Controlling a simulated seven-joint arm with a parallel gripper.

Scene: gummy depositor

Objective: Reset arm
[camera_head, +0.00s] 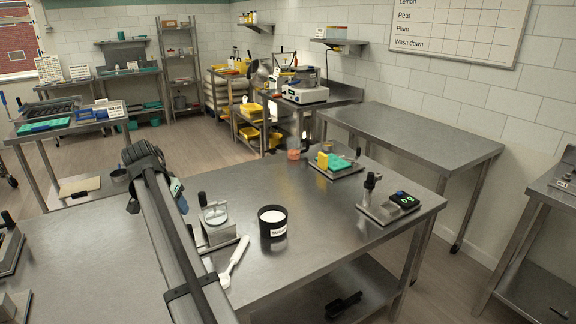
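My arm rises from the bottom edge and reaches up across the left of the steel table (330,255). It bends at a dark ribbed joint near the upper left of the table. My gripper cannot be made out; the part of the arm beyond the joint is mostly hidden behind the nearer link. I see nothing held.
Near my arm are a clamp-like device (216,222), a black labelled cup of white material (272,222) and a white spatula-like tool (234,262). Farther right are a green-and-yellow fixture (335,163) and a lever device (370,203). The table's front middle is clear.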

